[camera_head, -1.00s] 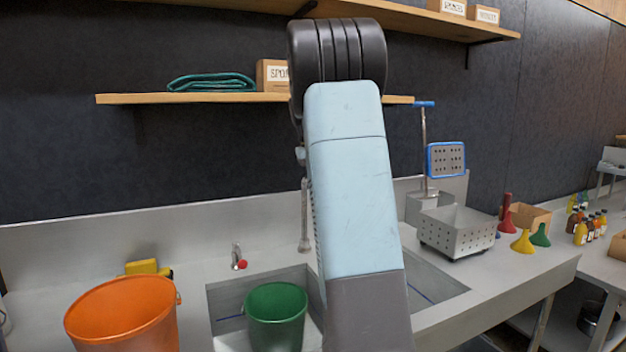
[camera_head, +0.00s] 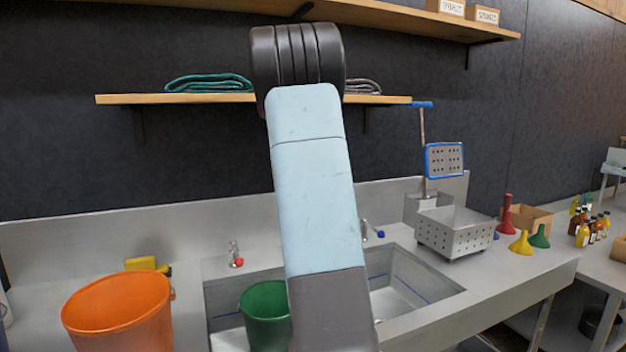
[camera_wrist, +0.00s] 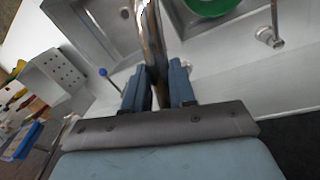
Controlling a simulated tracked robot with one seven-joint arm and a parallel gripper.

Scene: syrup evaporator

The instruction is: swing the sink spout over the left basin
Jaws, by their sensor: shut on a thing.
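The metal sink spout (camera_wrist: 152,40) is in the wrist view as a shiny tube running up between my fingers. My gripper (camera_wrist: 157,84) is shut on the spout, one blue finger on each side. In the head view my arm hides the spout and gripper. The left basin (camera_head: 222,296) holds a green bucket (camera_head: 265,318), which also shows in the wrist view (camera_wrist: 207,4). The right basin (camera_head: 411,287) is empty where visible. In the wrist view the spout crosses near the divider between basins; its outlet is not clear.
A red-marked tap (camera_head: 235,256) and a blue-marked tap (camera_head: 370,232) stand behind the basins. An orange bucket (camera_head: 118,318) stands on the left. A perforated metal box (camera_head: 452,232) stands on the right counter. A shelf (camera_head: 190,98) runs above.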

